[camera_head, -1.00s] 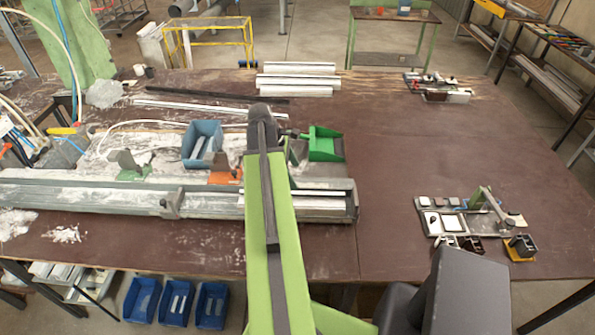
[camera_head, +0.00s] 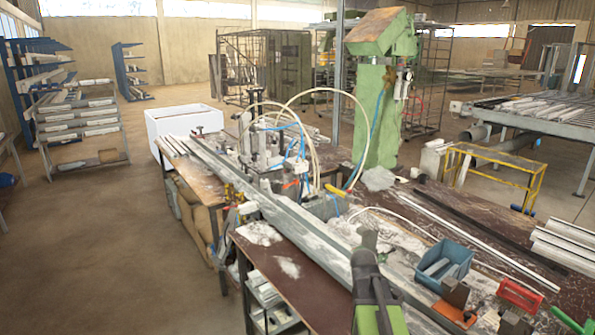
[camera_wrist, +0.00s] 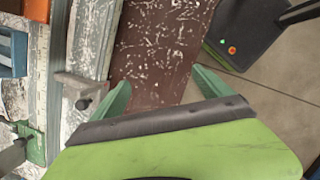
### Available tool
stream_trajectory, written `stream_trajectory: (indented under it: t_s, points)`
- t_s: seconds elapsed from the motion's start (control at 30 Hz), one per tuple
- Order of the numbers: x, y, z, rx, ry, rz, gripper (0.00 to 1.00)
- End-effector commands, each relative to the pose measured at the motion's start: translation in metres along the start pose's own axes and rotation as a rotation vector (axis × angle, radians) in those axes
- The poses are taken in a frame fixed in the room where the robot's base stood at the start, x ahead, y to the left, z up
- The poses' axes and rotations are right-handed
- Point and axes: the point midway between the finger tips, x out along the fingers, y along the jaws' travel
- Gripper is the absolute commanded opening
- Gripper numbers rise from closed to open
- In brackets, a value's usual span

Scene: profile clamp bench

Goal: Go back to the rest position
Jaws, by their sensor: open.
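My gripper (camera_wrist: 161,80) shows in the wrist view with its two green fingers spread apart and nothing between them. It is over the brown bench top (camera_wrist: 150,60), near the bench edge. In the head view my green arm reaches in at the bottom, over the grey profile rail (camera_head: 300,225); the fingers cannot be made out there. A grey clamp (camera_wrist: 85,85) on the rail lies just left of the fingers in the wrist view.
Hoses and a green machine (camera_head: 378,110) rise behind. A dark panel with buttons (camera_wrist: 245,35) is beyond the bench edge. Floor at left is open.

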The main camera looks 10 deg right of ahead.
Motion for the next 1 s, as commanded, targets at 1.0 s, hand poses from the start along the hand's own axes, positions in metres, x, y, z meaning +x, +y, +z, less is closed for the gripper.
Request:
stream_trajectory:
  t_s: [1.0]
  points:
    - [-0.017, -0.134, -0.186, 0.888, 0.231, -0.161, 0.89]
